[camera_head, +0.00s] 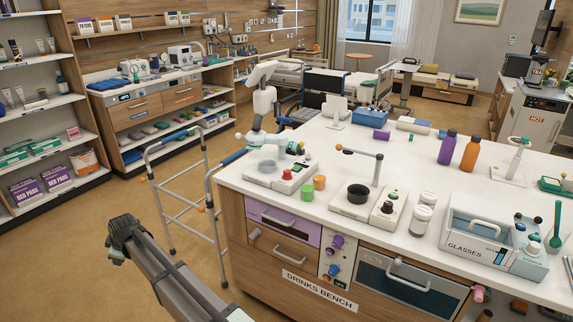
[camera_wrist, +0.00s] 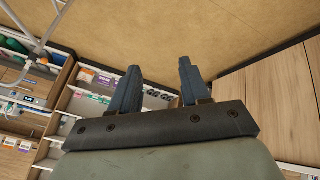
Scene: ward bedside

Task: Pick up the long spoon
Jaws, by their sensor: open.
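A green spoon-shaped utensil (camera_head: 556,228) stands upright at the right end of the white bench top, by the glasses box. I cannot tell for sure that it is the long spoon. A thin grey metal piece (camera_head: 569,268) shows in part at the right picture edge, and I cannot tell what it is. My gripper (camera_head: 120,238) is at the lower left in the head view, over the floor and far left of the bench. In the wrist view my gripper (camera_wrist: 158,84) has its two fingers apart, with nothing between them.
The drinks bench (camera_head: 335,140) carries a glasses box (camera_head: 480,250), white jars (camera_head: 422,218), a small burner unit (camera_head: 368,205), green and orange cups (camera_head: 314,186) and purple and orange bottles (camera_head: 470,153). A walking frame (camera_head: 180,190) stands left of the bench.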

